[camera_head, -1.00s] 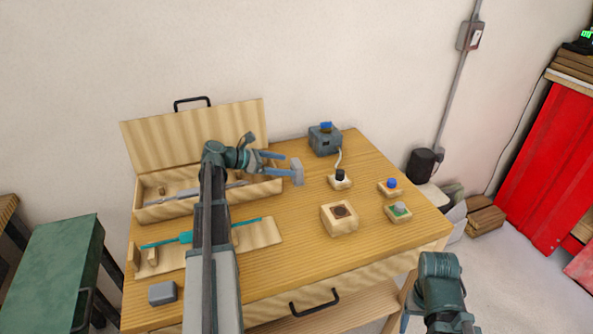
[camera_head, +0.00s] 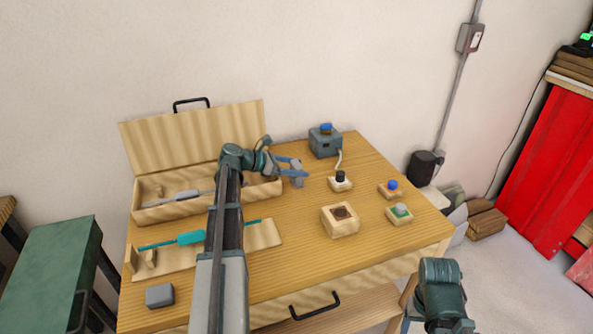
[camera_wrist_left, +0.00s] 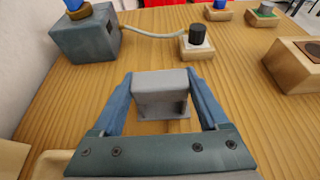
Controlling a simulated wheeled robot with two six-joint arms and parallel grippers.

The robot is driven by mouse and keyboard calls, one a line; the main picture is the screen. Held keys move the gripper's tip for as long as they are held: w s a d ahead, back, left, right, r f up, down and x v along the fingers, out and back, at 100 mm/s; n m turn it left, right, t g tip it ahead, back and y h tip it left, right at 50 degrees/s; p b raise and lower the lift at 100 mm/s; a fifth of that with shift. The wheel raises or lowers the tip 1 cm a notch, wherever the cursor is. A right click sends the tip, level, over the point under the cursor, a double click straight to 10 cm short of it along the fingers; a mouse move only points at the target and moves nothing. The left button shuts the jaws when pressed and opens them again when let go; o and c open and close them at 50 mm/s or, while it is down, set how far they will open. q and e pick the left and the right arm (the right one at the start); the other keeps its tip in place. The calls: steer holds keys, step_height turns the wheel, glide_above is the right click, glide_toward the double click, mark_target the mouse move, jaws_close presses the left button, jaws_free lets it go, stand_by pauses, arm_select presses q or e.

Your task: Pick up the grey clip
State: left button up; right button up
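The grey clip (camera_head: 297,176) is a small block with a flanged foot, near the middle back of the wooden table. In the left wrist view the clip (camera_wrist_left: 161,91) sits between the two blue fingers of my left gripper (camera_wrist_left: 161,78). The left gripper (camera_head: 293,168) partly covers the clip in the head view. No clear gap shows between fingertips and clip, but I cannot tell whether they press on it. My right gripper is not seen; only part of the right arm shows at the bottom right.
Behind the clip is a grey box (camera_head: 325,142) with a cable to a black-knobbed block (camera_head: 340,181). Several button blocks and a holed block (camera_head: 340,221) stand to the right. An open case (camera_head: 160,209), a rack (camera_head: 262,237) and a grey block (camera_head: 159,295) lie left.

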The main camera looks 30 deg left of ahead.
arm_select(q)
steer(key=c, duration=0.7)
steer(key=shift+r, duration=0.25)
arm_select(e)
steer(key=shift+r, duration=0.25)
